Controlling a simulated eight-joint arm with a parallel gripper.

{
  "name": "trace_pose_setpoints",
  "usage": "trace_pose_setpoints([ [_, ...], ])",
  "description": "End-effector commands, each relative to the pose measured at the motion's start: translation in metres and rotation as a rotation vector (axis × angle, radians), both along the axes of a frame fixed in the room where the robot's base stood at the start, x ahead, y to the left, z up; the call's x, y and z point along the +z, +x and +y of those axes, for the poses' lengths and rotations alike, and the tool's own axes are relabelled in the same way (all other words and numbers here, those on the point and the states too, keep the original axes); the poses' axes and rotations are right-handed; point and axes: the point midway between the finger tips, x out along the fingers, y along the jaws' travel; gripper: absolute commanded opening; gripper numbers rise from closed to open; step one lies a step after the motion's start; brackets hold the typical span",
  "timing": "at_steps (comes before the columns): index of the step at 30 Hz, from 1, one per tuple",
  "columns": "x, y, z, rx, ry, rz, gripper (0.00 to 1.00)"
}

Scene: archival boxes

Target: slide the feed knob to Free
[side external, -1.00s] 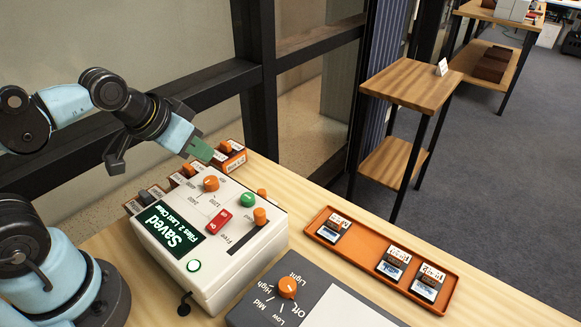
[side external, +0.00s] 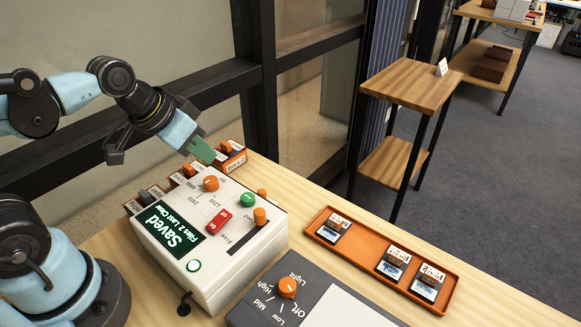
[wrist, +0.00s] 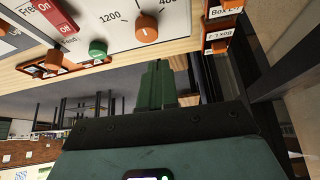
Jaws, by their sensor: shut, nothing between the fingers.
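The feed knob (side external: 260,215) is an orange slider on the cream console (side external: 205,275). It stands at the far end of a dark slot, and the word Free is printed beside the slot, toward its near end. In the wrist view an orange knob (wrist: 53,58) at the left, beside the green button, appears to be the same slider. My gripper (side external: 211,157) has green fingers. They are shut and empty, above the console's far left part near the orange dial, clear of the feed knob. In the wrist view the gripper (wrist: 155,75) points toward the dial.
The orange dial (side external: 211,184), green button (side external: 248,200) and red switch (side external: 219,222) stand near the slot. The screen (side external: 172,226) reads Saved. An orange tray (side external: 315,222) with labelled items is at the right. Small orange boxes (side external: 231,158) line the far edge.

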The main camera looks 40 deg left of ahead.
Motion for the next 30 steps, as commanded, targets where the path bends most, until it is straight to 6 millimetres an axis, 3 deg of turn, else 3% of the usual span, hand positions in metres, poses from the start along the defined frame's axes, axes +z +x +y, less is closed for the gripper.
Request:
trace_pose_setpoints([
  [9, 0.015, 0.007, -0.029, -0.396, -0.127, 0.238, 0.00],
  [18, 0.036, 0.015, -0.050, -0.792, -0.298, 0.283, 0.00],
  [30, 0.044, 0.017, -0.054, -0.923, -0.356, 0.266, 0.00],
])
